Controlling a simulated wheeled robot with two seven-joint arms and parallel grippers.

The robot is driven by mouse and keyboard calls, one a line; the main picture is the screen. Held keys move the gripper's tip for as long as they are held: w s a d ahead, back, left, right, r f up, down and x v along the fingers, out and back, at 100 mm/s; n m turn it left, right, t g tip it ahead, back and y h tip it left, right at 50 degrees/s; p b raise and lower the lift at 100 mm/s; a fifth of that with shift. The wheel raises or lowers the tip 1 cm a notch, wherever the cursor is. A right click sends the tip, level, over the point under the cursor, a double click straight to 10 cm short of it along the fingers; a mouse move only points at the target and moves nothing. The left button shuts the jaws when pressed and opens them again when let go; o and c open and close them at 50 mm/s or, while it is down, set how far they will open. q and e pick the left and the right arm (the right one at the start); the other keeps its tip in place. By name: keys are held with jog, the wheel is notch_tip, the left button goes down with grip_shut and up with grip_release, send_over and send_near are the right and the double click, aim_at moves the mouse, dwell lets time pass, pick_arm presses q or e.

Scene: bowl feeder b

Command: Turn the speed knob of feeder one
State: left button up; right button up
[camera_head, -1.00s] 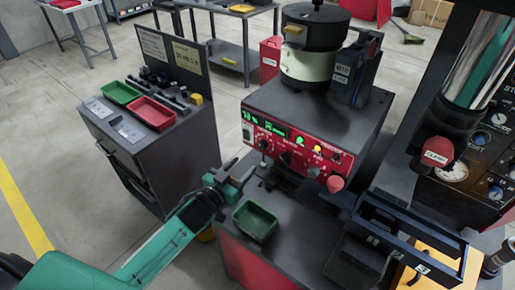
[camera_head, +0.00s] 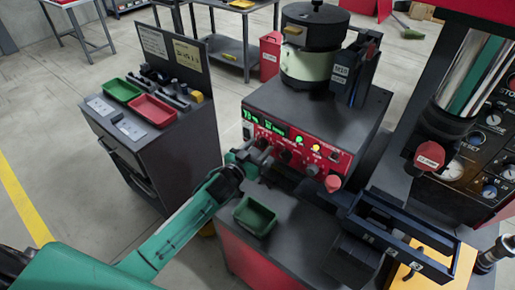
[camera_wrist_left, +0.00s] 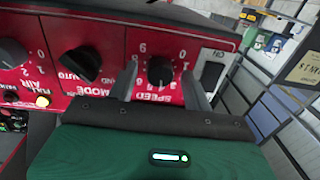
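The red control panel (camera_head: 300,145) is on the front of the bowl feeder's dark base. In the left wrist view, which sees the panel upside down, the black speed knob (camera_wrist_left: 160,71) sits above the word SPEED, with numbers around it. My left gripper (camera_wrist_left: 161,85) is open, with one finger on each side of this knob. Gaps show between the fingers and the knob. In the head view my left gripper (camera_head: 256,152) is at the panel's left end and largely hides the speed knob.
A green tray (camera_head: 255,217) stands below the gripper. A cabinet (camera_head: 165,150) with trays stands left.

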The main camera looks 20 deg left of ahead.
pick_arm(q)
jog(key=c, duration=0.9)
jog(key=shift+m, duration=0.4)
jog(key=shift+m+b, duration=0.4)
jog(key=shift+m, duration=2.2)
jog(key=o, duration=1)
jog(key=shift+a, duration=0.1)
